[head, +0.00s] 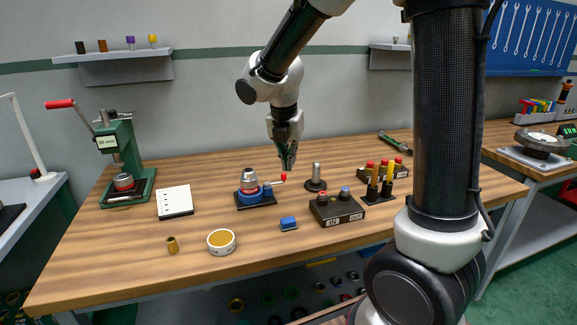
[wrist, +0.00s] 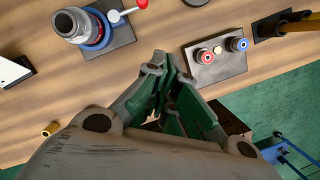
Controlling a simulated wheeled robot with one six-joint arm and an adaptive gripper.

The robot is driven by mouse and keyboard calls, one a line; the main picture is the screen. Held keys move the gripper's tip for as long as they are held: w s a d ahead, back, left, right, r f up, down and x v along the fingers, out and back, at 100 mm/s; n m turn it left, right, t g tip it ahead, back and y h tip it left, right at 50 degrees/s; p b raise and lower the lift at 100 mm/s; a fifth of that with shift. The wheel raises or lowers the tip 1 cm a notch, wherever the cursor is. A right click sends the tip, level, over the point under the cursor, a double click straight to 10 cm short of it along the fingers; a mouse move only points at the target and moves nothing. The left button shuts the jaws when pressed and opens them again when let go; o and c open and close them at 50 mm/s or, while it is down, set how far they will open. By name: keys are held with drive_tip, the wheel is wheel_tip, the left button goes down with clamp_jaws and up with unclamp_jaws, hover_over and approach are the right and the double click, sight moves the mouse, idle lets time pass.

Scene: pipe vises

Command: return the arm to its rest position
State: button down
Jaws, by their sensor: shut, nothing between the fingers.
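My arm reaches over the workbench (head: 150,245) from the upper right in the head view. My gripper (head: 288,165) points down above the bench, clear of the things on it. In the wrist view my gripper's fingers (wrist: 156,60) come together at their tips with nothing between them. A pipe vise (head: 249,190) with a blue ring and a red-knobbed handle stands to the lower left of the gripper in the head view. It also shows in the wrist view (wrist: 92,27).
A dark block marked IN and OUT (head: 337,212), a small blue block (head: 288,223), a round yellow-topped tin (head: 221,241) and a brass fitting (head: 172,244) are on the bench. A green press (head: 120,160) stands at left. A post on a base (head: 316,178) stands near the gripper.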

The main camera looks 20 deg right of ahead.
idle(0.4)
drive_tip(key=s+d+r+m, duration=0.3)
drive_tip(key=s+m, duration=0.5)
drive_tip(key=m, duration=0.1)
drive_tip(key=s+d+r+m+t+y, duration=0.1)
drive_tip(key=s+d+r+m, duration=0.2)
drive_tip(key=s+m, duration=0.5)
drive_tip(key=s+d+r+m+t, duration=0.1)
drive_tip(key=s+d+r+m, duration=0.1)
drive_tip(key=s+m, duration=0.6)
drive_tip(key=d+m, duration=0.1)
drive_tip(key=m, duration=0.2)
drive_tip(key=shift+d+r+y, duration=0.15)
drive_tip(key=shift+r+y, duration=0.25)
